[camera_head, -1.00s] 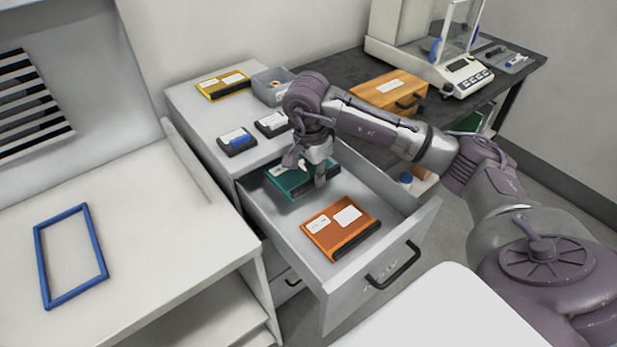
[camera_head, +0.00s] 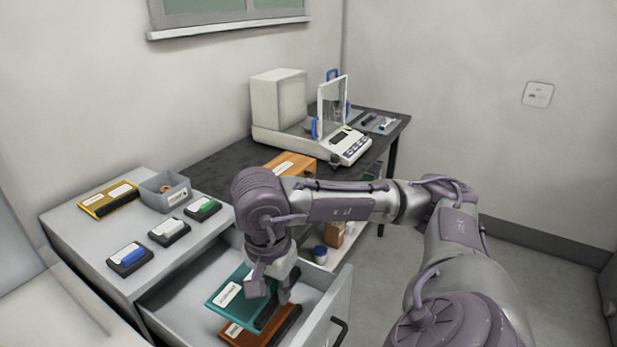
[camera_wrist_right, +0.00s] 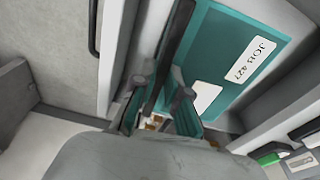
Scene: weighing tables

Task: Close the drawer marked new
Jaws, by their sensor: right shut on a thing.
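The pulled-out grey drawer (camera_head: 338,296) of the white cabinet stands open at the bottom of the head view. Only part of its handle (camera_head: 339,331) shows, and no marking on its front is readable from here. My right gripper (camera_head: 271,288) is over the drawer, shut on the teal binder (camera_head: 226,293). In the wrist view, the right gripper (camera_wrist_right: 165,100) has its fingers at the edge of the teal binder (camera_wrist_right: 228,45), labelled JOB 427. An orange binder (camera_head: 287,325) lies in the drawer, partly covered by the teal one in the head view. My left gripper is out of view.
On the cabinet top are a yellow binder (camera_head: 107,200), a grey bin (camera_head: 166,192) and small blue, white and green items (camera_head: 170,231). Open floor lies to the right.

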